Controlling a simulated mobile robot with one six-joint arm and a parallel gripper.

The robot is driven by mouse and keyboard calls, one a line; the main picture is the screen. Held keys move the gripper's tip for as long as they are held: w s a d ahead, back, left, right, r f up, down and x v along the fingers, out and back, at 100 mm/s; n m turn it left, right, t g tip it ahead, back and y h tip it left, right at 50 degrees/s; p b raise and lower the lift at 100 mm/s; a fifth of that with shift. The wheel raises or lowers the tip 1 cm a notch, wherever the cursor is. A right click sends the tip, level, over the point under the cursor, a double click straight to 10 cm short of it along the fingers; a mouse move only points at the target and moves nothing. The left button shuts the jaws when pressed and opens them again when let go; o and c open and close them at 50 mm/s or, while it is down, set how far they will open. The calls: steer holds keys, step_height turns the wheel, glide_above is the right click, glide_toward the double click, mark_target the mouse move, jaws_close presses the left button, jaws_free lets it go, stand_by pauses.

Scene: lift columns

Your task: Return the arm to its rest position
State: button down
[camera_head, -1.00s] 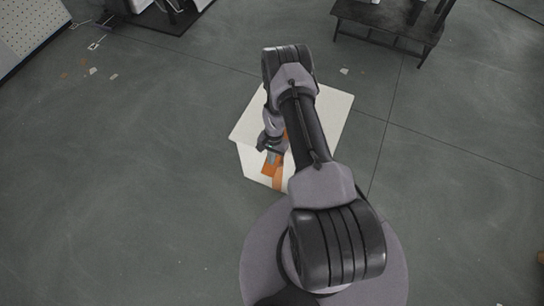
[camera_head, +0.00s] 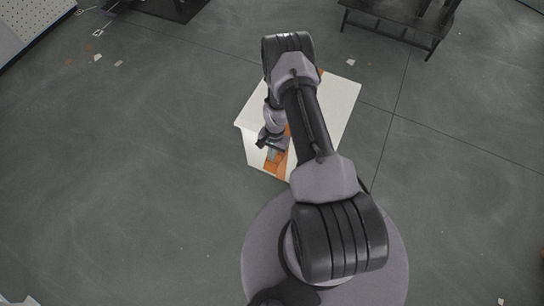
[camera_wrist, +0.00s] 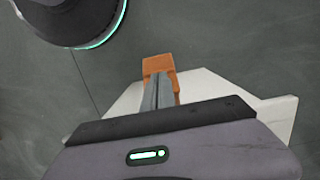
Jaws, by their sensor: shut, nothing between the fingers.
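My gripper (camera_head: 271,157) is at the end of my arm, which reaches forward from my round base. It hangs over the near edge of a white box-like block (camera_head: 343,98) on the floor. In the wrist view, my gripper's grey fingers (camera_wrist: 159,92) are together with nothing held between them. An orange part (camera_wrist: 158,66) shows just behind the fingertips, and orange also shows in the head view (camera_head: 279,166). I cannot tell whether the fingers touch it. My arm hides much of the block's top.
A dark low table (camera_head: 396,27) stands at the far right. A perforated pale panel (camera_head: 28,24) is at the top left, with a dark object (camera_head: 165,8) at the top edge. Small pale scraps lie on the floor. The grey floor (camera_head: 120,190) is open on both sides.

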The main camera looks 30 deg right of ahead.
steer(key=w+a+r+n+t+p, duration=0.1)
steer(key=w+a+r, duration=0.1)
steer(key=r, duration=1.2)
steer(key=w+a+r+n+t+p, duration=0.1)
steer(key=a+r+p, duration=0.15)
steer(key=r, duration=1.05)
steer(key=w+a+r+n+t, duration=0.1)
steer(key=w+a+r, duration=0.1)
steer(key=r, duration=1.2)
steer(key=s+a+r+n+t, duration=0.1)
steer(key=s+a+r, duration=0.2)
steer(key=r, duration=0.3)
steer(key=s+a+r+n+t, duration=0.1)
steer(key=s+a+r, duration=0.1)
steer(key=s+r, duration=0.35)
steer(key=s+a+r+n+t, duration=0.1)
steer(key=s+a+r+n, duration=0.1)
steer(key=s+a+r, duration=0.3)
steer(key=s+r, duration=0.3)
steer(key=s, duration=0.3)
steer(key=shift+s+r+t+y, duration=0.25)
steer(key=shift+r+t+y, duration=0.05)
steer(key=shift+r, duration=0.05)
steer(key=shift+d, duration=0.1)
